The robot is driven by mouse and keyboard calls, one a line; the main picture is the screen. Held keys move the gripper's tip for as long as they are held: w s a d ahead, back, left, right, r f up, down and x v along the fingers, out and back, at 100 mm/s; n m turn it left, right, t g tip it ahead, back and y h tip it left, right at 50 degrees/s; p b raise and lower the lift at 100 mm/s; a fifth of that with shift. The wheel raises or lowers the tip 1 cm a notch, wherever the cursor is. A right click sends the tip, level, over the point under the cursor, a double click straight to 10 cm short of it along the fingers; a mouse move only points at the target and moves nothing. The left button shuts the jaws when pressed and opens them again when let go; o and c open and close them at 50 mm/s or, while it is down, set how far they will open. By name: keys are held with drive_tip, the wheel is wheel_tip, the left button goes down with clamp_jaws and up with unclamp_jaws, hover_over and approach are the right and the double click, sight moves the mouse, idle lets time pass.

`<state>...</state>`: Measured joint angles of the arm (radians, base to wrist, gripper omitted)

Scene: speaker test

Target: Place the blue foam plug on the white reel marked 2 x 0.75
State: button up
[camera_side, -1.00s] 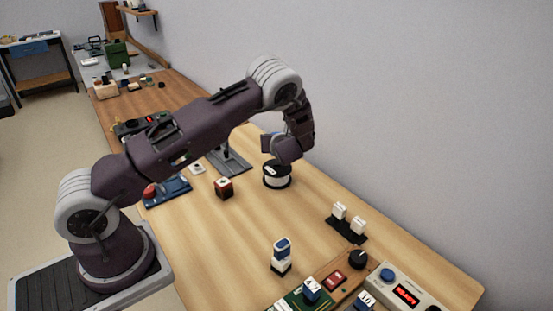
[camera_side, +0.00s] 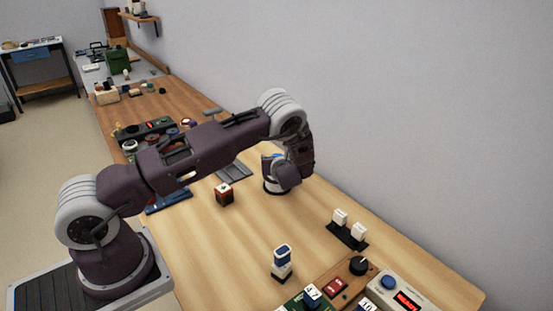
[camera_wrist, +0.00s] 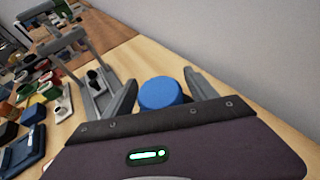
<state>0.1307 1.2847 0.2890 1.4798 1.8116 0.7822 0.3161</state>
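In the wrist view the round blue foam plug (camera_wrist: 160,93) is between the two fingers of my gripper (camera_wrist: 160,85).
A red and black block (camera_side: 224,194) stands left of the reel. A rack with white pieces (camera_side: 347,232), a blue-and-white upright piece (camera_side: 282,262) and a control panel (camera_side: 398,295) are towards the front right. Bare wood lies between. The wall (camera_side: 400,130) runs close behind.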

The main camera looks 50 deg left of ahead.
drive_tip(key=shift+r, duration=0.15)
drive_tip(key=v, duration=1.2)
drive_tip(key=s+d+r+n+g+h, duration=0.25)
drive_tip(key=s+r+n+g, duration=0.25)
drive_tip(key=s+r+n, duration=0.9)
drive_tip(key=s+d+r+n+t+h, duration=0.2)
drive_tip(key=s+d+r+n+h, duration=0.2)
drive_tip(key=s+d, duration=0.3)
drive_tip(key=s+d+r+n+t+h, duration=0.1)
drive_tip(key=s+d+r+n+h, duration=0.4)
drive_tip(key=s+d, duration=0.3)
drive_tip(key=s+n, duration=0.1)
drive_tip(key=s, duration=0.1)
drive_tip(key=shift+s+t, duration=0.25)
drive_tip(key=shift+t, duration=0.15)
drive_tip(key=shift+d, duration=0.1)
